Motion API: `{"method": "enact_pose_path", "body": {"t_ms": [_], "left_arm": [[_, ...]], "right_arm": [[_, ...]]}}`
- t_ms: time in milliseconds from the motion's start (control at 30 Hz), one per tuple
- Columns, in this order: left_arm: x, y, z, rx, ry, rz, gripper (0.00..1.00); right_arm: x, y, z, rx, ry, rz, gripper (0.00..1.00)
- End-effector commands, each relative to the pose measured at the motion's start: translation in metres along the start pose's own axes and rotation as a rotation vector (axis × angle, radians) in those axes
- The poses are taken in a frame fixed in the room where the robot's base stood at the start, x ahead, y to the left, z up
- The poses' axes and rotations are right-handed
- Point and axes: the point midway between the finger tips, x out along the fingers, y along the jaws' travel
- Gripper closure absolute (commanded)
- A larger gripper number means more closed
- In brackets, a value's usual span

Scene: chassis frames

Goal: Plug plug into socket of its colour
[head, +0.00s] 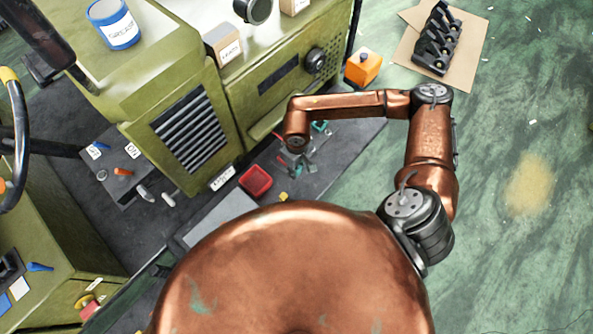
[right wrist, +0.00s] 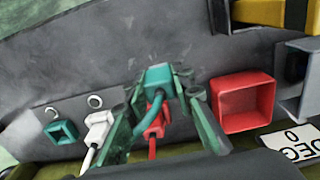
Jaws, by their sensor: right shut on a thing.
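My right gripper (right wrist: 160,82) is shut on a teal plug (right wrist: 158,76), and a teal cable hangs from it. In the head view the right gripper (head: 298,166) is over the dark bench strip. A teal square socket (right wrist: 60,132) is at the left in the right wrist view, apart from the held plug. Beside it is a white plug (right wrist: 98,128) with a white cable. A red plug (right wrist: 155,118) with a red cable shows just below the held plug, partly hidden by it and the fingers. My left gripper is not in view.
An open red tray (right wrist: 243,103) is close to the right of the gripper, and it also shows in the head view (head: 255,181). A green machine (head: 190,130) stands behind the bench strip. An orange box (head: 362,68) stands at the strip's far end.

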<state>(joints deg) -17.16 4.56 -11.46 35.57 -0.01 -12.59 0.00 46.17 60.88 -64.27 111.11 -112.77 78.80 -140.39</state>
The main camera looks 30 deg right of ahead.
Motion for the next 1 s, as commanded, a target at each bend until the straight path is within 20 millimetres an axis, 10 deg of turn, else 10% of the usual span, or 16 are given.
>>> {"method": "enact_pose_path", "body": {"t_ms": [767, 800, 1000], "left_arm": [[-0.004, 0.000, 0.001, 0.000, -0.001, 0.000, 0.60], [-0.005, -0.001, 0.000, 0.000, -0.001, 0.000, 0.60], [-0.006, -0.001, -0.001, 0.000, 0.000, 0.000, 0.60]], "right_arm": [[0.043, 0.004, -0.005, -0.001, 0.000, 0.000, 1.00], [0.042, 0.004, -0.005, -0.001, 0.000, 0.000, 0.76], [0.041, 0.004, -0.005, 0.000, 0.000, 0.000, 0.62]]}}
